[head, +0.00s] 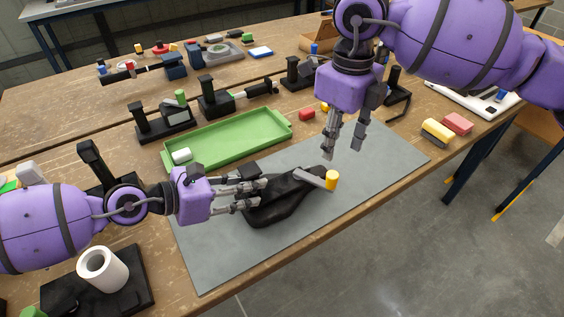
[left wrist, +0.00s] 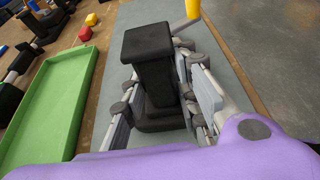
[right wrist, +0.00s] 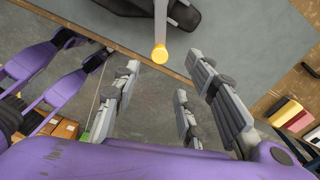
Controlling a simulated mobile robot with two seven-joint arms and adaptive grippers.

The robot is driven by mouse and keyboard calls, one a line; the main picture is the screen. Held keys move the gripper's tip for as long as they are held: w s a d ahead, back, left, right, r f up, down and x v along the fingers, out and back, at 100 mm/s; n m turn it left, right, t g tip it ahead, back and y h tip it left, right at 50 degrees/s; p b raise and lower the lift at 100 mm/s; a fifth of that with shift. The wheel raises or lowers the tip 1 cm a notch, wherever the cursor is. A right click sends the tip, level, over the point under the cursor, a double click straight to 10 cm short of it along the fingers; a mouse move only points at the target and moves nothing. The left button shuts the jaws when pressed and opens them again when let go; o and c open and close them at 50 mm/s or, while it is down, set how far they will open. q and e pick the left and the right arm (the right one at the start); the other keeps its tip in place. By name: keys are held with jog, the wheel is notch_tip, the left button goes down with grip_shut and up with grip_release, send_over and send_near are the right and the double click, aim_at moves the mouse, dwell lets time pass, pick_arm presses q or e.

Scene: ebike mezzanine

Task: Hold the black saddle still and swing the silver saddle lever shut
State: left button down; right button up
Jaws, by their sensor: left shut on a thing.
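The black saddle (head: 285,200) lies on the grey mat, and its dark block (left wrist: 152,70) stands between my left fingers in the left wrist view. My left gripper (head: 260,193) is shut on the saddle from its left side. The silver saddle lever (head: 312,178) sticks out to the right from the saddle's top, with a yellow knob (head: 332,180) at its end. My right gripper (head: 343,152) is open and empty, fingers pointing down, above and just behind the knob. In the right wrist view the yellow knob (right wrist: 160,55) shows between the fingertips, apart from both.
The grey mat (head: 215,260) is bare around the saddle. A green tray (head: 240,137) with a white cylinder lies behind it. Black fixtures stand further back. A white roll (head: 103,270) stands front left. Yellow and red blocks (head: 457,123) lie at the right edge.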

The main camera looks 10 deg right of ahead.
aim_at(329, 173)
jog(key=shift+w+a+f+n, duration=0.1)
jog(key=shift+a+n, duration=0.15)
jog(key=shift+n, duration=0.65)
jog(key=shift+f, duration=0.25)
notch_tip(329, 173, down, 11)
jog(key=shift+f, duration=0.2)
